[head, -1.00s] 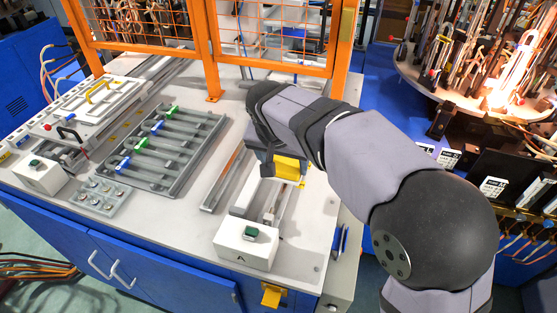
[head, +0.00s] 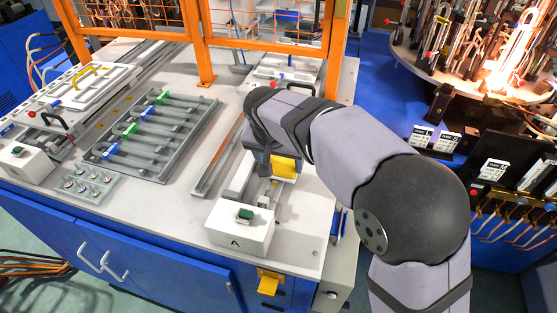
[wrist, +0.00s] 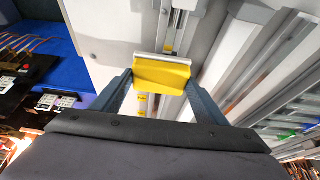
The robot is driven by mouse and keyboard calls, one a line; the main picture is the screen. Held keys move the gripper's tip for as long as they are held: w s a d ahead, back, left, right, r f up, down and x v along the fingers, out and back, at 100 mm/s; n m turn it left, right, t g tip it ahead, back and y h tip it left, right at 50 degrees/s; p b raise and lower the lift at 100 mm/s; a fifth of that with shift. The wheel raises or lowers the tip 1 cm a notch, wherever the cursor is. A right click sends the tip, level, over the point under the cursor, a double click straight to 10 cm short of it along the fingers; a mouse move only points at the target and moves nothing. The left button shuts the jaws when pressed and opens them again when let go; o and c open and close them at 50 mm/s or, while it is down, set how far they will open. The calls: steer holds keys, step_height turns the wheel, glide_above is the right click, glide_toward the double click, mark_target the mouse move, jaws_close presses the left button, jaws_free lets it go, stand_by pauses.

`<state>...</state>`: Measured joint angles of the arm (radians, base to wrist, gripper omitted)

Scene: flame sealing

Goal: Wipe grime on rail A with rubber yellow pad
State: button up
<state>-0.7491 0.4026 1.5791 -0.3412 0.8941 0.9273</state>
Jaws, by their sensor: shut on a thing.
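The yellow pad (wrist: 161,73) is held between the two fingers of my gripper (wrist: 158,88) in the wrist view, with a pale strip along its far edge. In the head view the yellow pad (head: 284,167) shows below my gripper (head: 270,160), over the rail A assembly. Rail A (head: 264,193) runs back from the white box marked A (head: 240,228). In the wrist view the rail (wrist: 178,28) passes beyond the pad. I cannot tell whether the pad touches the rail. Grime is not discernible, and my arm hides the rail's far part.
A grey rack (head: 150,137) with several green and blue clamped rods lies to the left. A long grey channel (head: 217,158) runs beside rail A. An orange mesh guard (head: 205,70) stands behind. A carousel with glowing glass (head: 500,75) is at right.

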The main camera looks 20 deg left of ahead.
steer(key=shift+w+r+p, duration=0.1)
steer(key=shift+w+p, duration=2)
steer(key=shift+w, duration=1.4)
steer(key=w+p, duration=0.6)
steer(key=w, duration=0.1)
steer(key=shift+w, duration=0.4)
steer(key=shift+s+f+b, duration=0.35)
steer(key=shift+f+b, duration=0.05)
steer(key=shift+b, duration=0.25)
steer(key=s+b, duration=0.5)
steer(key=s, duration=0.2)
steer(key=shift+s+r+b, duration=0.1)
steer(key=shift+s+b, duration=0.15)
steer(key=shift+b, duration=0.1)
steer(key=shift+s+r+b, duration=0.15)
steer(key=shift+s+b, duration=2.15)
steer(key=shift+s, duration=1.8)
step_height(320, 180, up, 8)
steer(key=p, duration=0.6)
steer(key=shift+w+r, duration=0.15)
steer(key=shift+a, duration=0.1)
